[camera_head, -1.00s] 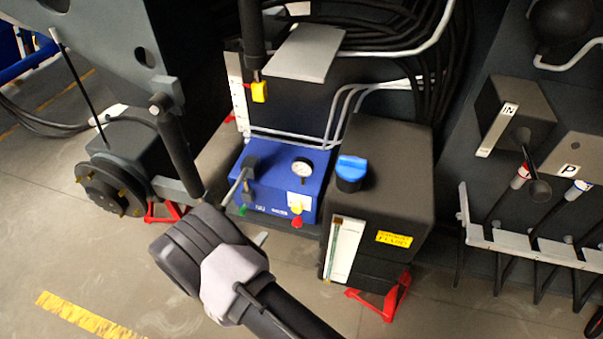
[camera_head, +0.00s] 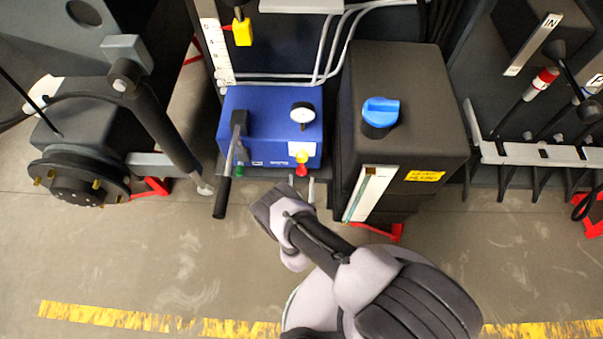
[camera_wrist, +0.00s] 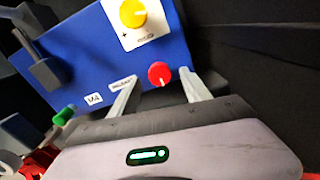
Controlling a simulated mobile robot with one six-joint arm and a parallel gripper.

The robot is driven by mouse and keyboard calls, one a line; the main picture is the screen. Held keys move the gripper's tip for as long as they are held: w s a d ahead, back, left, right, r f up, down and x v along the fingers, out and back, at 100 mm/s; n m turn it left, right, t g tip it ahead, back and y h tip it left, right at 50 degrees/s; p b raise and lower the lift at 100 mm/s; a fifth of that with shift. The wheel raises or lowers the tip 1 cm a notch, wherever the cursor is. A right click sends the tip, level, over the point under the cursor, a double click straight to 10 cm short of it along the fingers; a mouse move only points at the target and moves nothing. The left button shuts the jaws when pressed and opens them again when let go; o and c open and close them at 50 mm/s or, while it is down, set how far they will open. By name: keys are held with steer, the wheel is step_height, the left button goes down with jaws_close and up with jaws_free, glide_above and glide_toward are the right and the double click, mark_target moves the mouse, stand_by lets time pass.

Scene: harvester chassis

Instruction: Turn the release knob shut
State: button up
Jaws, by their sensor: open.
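The blue pump box (camera_head: 262,112) stands on the floor in front of the chassis. On its front is a red knob (camera_head: 301,170), which also shows in the wrist view (camera_wrist: 159,74) beside a small white label that seems to read "RELEASE". A white pointer mark on the knob points roughly downward. My gripper (camera_head: 301,183) is open and empty just in front of the box. In the wrist view my gripper's (camera_wrist: 159,80) fingers lie left and right of the red knob in the picture. I cannot tell whether the tips reach around it.
A yellow knob (camera_wrist: 133,13) on a white plate sits above the red one. A green knob (camera_wrist: 64,115) is at the lower left. A black pump lever (camera_head: 222,195) slopes down in front of the box. A dark tank (camera_head: 400,130) with a blue cap stands close on the right.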

mark_target(302, 174)
steer(key=w+b, duration=0.1)
steer(key=w, duration=0.1)
steer(key=shift+w+f, duration=0.1)
steer(key=shift+w, duration=0.5)
jaws_close()
